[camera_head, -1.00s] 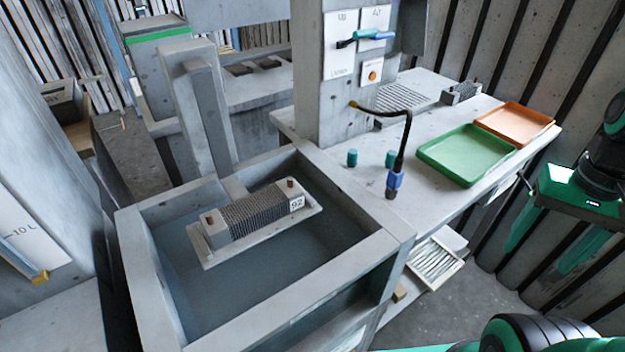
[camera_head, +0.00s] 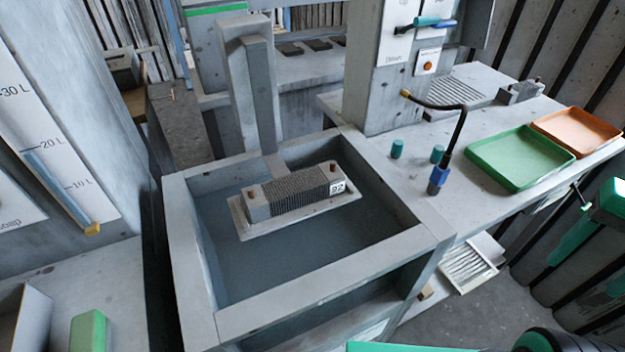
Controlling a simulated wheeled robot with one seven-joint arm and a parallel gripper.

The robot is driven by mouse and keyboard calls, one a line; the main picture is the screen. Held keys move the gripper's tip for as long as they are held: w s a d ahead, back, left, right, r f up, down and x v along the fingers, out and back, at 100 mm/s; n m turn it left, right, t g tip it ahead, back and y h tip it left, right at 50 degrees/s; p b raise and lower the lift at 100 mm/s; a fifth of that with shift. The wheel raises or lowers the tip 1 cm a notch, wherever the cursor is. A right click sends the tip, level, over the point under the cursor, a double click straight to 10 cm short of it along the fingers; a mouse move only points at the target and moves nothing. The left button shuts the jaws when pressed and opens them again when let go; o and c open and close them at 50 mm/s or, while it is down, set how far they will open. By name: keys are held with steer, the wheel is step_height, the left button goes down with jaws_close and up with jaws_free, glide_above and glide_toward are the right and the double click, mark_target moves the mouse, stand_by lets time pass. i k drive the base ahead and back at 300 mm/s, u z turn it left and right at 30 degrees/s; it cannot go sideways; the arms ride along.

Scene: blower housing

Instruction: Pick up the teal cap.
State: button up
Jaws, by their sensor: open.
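Two small teal caps stand upright on the grey bench, left of the green tray. One teal cap (camera_head: 397,149) is near the foot of the grey column. The other teal cap (camera_head: 437,154) is just right of it, partly hidden behind the black hose with the blue fitting. My gripper (camera_head: 586,272) is at the right edge of the view, partly cut off. Its green fingers are apart with nothing visible between them. It is well to the right of both caps and touches neither.
A green tray (camera_head: 519,172) and an orange tray (camera_head: 576,151) lie on the bench. A black hose (camera_head: 457,140) with a blue fitting (camera_head: 438,179) arches beside the caps. A finned block (camera_head: 292,193) sits on a plate over the water tank (camera_head: 185,255).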

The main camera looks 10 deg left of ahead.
mark_target(436, 155)
steer(key=k, duration=1)
steer(key=z, duration=0.9)
steer(key=i, duration=1.35)
steer(key=u, duration=1.35)
